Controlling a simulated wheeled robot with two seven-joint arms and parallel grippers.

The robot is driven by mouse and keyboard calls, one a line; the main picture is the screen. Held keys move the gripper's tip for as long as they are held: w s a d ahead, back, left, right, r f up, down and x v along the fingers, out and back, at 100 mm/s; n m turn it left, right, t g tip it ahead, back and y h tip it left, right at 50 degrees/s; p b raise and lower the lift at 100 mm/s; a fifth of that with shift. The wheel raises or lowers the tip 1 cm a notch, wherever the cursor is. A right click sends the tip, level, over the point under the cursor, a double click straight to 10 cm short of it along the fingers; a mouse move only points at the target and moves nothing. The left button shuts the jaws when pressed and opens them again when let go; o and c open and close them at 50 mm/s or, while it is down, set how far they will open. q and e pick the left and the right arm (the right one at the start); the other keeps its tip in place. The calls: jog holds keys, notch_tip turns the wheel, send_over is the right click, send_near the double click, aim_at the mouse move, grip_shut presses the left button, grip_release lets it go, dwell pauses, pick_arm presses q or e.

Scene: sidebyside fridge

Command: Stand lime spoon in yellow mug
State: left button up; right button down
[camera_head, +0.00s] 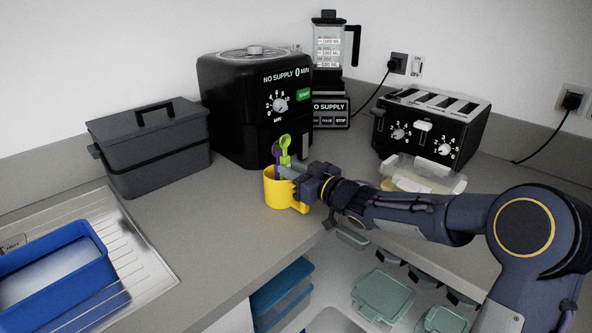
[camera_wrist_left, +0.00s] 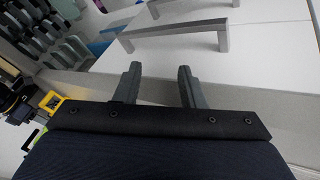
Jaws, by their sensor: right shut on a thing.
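The yellow mug (camera_head: 278,193) stands upright on the counter, and it also shows at the left edge of the left wrist view (camera_wrist_left: 50,102). The lime spoon (camera_head: 285,144) is upright, bowl end up, over the mug; its lower end is hidden. A purple spoon (camera_head: 276,152) stands in the mug beside it. My right gripper (camera_head: 287,169) is at the mug's rim, shut on the lime spoon. My left gripper (camera_wrist_left: 159,69) is open and empty in the left wrist view, away from the mug, and out of the head view.
A black air fryer (camera_head: 240,95) and a blender (camera_head: 328,70) stand behind the mug. A toaster (camera_head: 430,125) and a clear container (camera_head: 425,172) are to the right. A dark lidded box (camera_head: 155,150) and a blue basin (camera_head: 60,270) are to the left. Counter left of the mug is clear.

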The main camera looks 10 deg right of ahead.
jog(key=shift+f+b, duration=0.3)
jog(key=shift+f, duration=0.25)
jog(key=c, duration=1.2)
grip_release()
jog(key=v, duration=0.8)
